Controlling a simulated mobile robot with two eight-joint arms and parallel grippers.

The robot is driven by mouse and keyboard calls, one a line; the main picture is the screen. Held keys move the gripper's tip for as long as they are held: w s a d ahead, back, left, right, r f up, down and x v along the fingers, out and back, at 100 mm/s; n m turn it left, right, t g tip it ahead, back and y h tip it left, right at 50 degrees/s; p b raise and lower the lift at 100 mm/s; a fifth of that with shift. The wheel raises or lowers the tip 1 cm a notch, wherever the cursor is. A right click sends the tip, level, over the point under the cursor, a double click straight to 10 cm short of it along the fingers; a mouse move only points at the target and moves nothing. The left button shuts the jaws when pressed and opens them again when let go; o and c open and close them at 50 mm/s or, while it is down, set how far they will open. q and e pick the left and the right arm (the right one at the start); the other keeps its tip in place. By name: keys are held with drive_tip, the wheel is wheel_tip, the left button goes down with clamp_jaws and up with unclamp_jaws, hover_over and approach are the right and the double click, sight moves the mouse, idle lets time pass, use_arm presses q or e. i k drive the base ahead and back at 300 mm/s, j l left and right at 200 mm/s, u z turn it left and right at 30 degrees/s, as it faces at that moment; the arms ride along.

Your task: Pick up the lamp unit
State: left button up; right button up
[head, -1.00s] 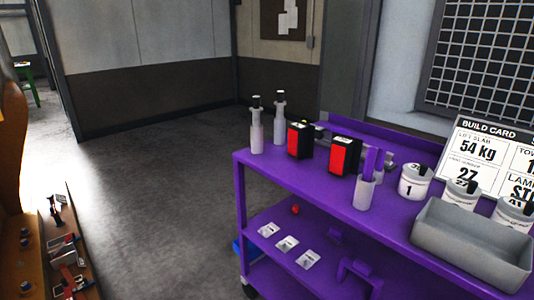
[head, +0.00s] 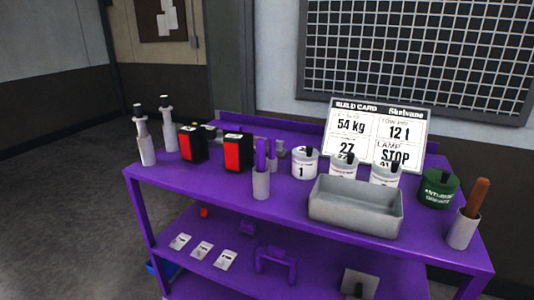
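Two black boxes with red front faces, which look like lamp units, stand upright on the top shelf of a purple cart (head: 200,193). The left lamp unit (head: 190,145) is beside two white bottles. The right lamp unit (head: 238,152) is just left of a cup holding purple sticks. I cannot tell which one the task means. A build card (head: 375,132) at the back of the cart reads "LAMP" with "STOP" below it. Neither of my grippers is in view.
White bottles (head: 146,144) stand at the cart's left end. A cup (head: 261,184), white numbered tubs (head: 305,164), a grey tray (head: 355,207), a green tub (head: 438,188) and a cup with a brown handle (head: 463,229) fill the rest. Open floor (head: 60,190) lies left.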

sight(238, 146)
drive_tip(key=u, duration=0.35)
drive_tip(key=i+j, duration=0.3)
drive_tip(key=j, duration=0.15)
drive_tip(key=i+j, duration=0.3)
drive_tip(key=j, duration=0.15)
